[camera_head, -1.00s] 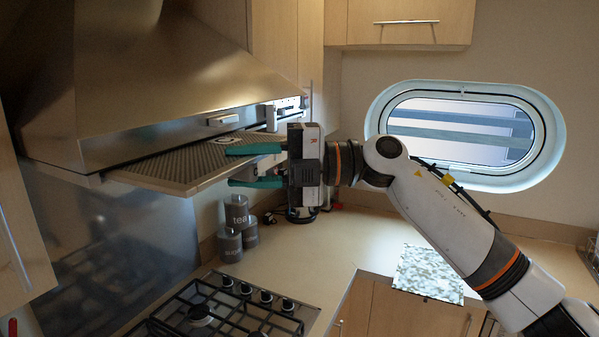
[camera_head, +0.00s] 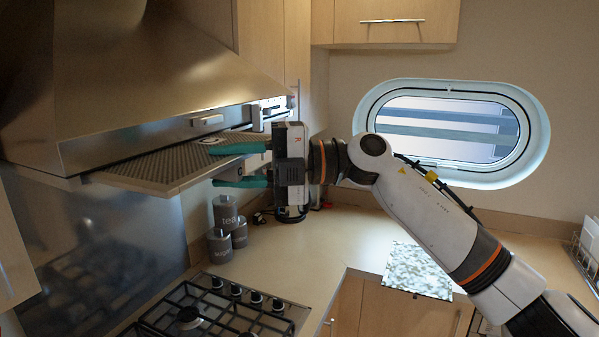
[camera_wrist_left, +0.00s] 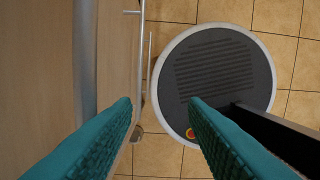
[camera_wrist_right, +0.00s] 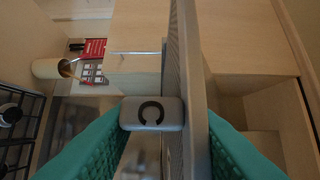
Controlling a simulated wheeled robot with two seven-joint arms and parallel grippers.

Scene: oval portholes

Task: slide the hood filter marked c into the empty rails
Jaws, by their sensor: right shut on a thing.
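The filter marked c is a flat mesh panel with a metal frame (camera_head: 160,170), lying roughly level just under the lower edge of the range hood (camera_head: 110,140). My right gripper (camera_head: 240,165) is shut on its right end, one teal finger above and one below. In the right wrist view the filter (camera_wrist_right: 187,80) stands edge-on between the fingers, with a grey tab bearing a black C (camera_wrist_right: 152,113). The rails under the hood are mostly hidden by the filter. My left gripper (camera_wrist_left: 160,110) is open and empty, above the floor beside a cabinet front.
A gas hob (camera_head: 215,310) lies below the hood. Dark canisters (camera_head: 226,225) stand on the counter behind it. A patterned mat (camera_head: 418,270) lies on the counter at the right. In the right wrist view, a beige pot (camera_wrist_right: 55,68) stands at upper left.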

